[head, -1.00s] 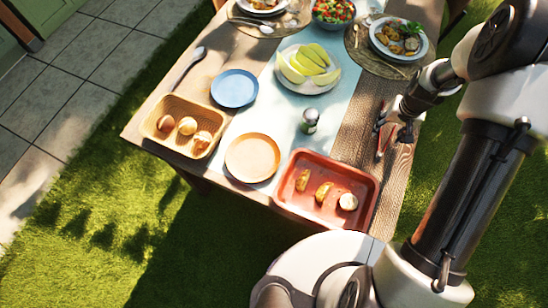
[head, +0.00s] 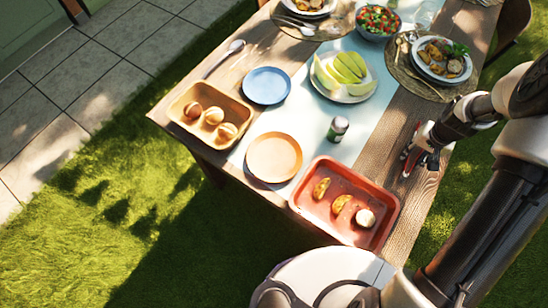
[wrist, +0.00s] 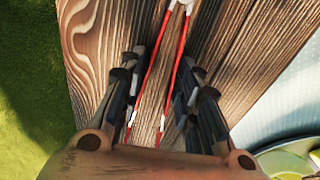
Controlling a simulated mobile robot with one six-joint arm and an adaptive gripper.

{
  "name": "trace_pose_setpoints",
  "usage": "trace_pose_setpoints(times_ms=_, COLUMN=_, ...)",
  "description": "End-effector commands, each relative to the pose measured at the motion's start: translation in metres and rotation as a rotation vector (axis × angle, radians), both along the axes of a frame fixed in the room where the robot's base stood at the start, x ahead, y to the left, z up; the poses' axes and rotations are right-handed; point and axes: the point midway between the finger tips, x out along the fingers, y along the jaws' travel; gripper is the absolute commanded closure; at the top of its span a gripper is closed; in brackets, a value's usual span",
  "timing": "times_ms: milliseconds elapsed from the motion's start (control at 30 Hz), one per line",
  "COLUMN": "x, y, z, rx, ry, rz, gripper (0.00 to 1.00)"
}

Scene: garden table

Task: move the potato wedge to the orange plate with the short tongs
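The short tongs, red with pale ends (wrist: 152,72), lie on the wooden table and also show in the head view (head: 407,154). My gripper (wrist: 163,66) is open, with one finger on each side of the tongs and gaps between. In the head view my gripper (head: 420,158) is low over the table's right side; whether it touches the wood is unclear. Two potato wedges, one farther (head: 321,188) and one nearer (head: 341,204), lie in the red tray (head: 318,220). The orange plate (head: 274,157) is empty, left of the tray.
A round pale item (head: 365,218) shares the tray. A shaker (head: 337,129) stands between plate and gripper. A tan basket (head: 178,108) with round items, an empty blue plate (head: 267,86) and a melon plate (head: 368,93) stand beyond. Bare wood surrounds the tongs.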

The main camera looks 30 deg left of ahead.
Motion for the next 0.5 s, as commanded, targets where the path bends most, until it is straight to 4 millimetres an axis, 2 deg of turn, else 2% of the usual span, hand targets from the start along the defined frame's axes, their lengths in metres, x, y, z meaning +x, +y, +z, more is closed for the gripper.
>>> trace_pose_setpoints(times_ms=333, x=0.000, y=0.000, z=0.003, rx=0.000, ry=0.001, rz=0.000, gripper=0.76)
trace_pose_setpoints(times_ms=500, x=0.000, y=0.000, z=0.024, rx=0.000, ry=-0.002, rz=0.000, gripper=0.76)
